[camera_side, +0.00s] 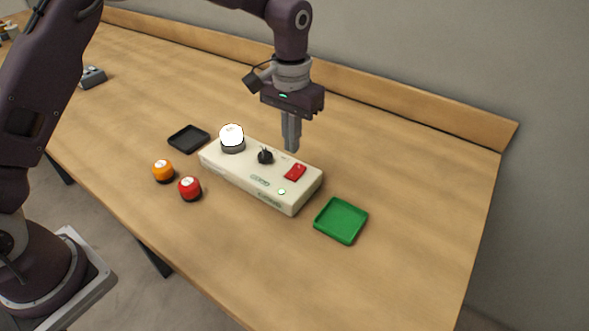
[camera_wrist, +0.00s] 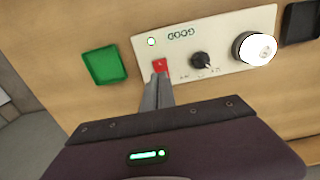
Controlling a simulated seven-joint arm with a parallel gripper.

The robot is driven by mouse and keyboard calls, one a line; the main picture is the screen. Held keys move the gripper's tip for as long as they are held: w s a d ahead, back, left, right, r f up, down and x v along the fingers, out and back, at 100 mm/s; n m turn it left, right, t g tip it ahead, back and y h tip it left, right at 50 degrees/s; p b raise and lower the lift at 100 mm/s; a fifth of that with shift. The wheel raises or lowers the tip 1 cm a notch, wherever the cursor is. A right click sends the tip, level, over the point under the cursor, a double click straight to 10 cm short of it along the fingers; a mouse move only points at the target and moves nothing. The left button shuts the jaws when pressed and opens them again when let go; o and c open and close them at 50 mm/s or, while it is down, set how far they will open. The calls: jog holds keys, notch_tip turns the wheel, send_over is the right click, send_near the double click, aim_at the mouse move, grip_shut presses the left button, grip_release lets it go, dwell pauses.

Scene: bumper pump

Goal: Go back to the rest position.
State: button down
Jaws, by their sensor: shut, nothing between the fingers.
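My gripper (camera_side: 291,146) is shut and empty. In the side view it points straight down above or just behind the right part of the cream control box (camera_side: 230,179). The box carries a white domed button (camera_side: 232,134) that looks lit, a black knob (camera_side: 265,156), a red switch (camera_side: 295,172) and a small lit green lamp (camera_side: 282,191). In the wrist view the fingertips (camera_wrist: 161,76) overlap the lower part of the red switch (camera_wrist: 160,65); I cannot tell whether they touch it.
A green tray (camera_side: 341,221) lies right of the box and a black tray (camera_side: 188,139) behind its left end. A grey device (camera_side: 92,77) sits far left. A wooden ledge (camera_side: 400,95) runs along the back.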

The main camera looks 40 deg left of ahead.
jog(key=s+a+r+t, duration=0.1)
jog(key=s+a+r, duration=0.2)
jog(key=s+r, duration=0.35)
jog(key=s+a+r+t, duration=0.25)
jog(key=s+r, duration=0.25)
jog(key=r, duration=0.3)
jog(key=s+a+t, duration=0.1)
jog(key=s+a, duration=0.1)
jog(key=s, duration=0.7)
jog(key=s+a+t, duration=0.1)
jog(key=s, duration=0.9)
jog(key=shift+a, duration=0.35)
